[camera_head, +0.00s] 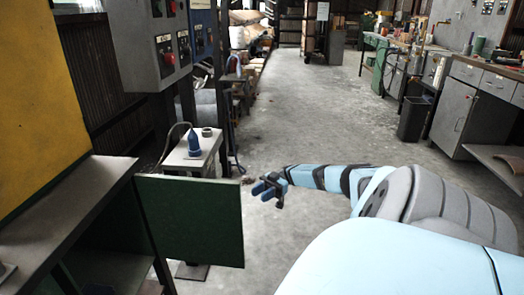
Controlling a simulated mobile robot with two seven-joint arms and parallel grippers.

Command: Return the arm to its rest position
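My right arm (340,180) reaches in from the lower right, light blue with black bands and a grey upper part. My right gripper (263,189) is at its end, pointing left over the grey floor. Its blue fingers look spread, with nothing seen between them. It is just right of the green panel, apart from it in the picture. My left gripper and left arm are not in view. No hangers or conveyor can be made out.
A green panel (190,217) and a shelf (70,210) stand at the left. Behind them is a small grey stand (196,150) with a blue-tipped item. Control boxes (150,40) are upper left. A workbench (470,110) and dark bin (413,119) stand right. The middle floor is clear.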

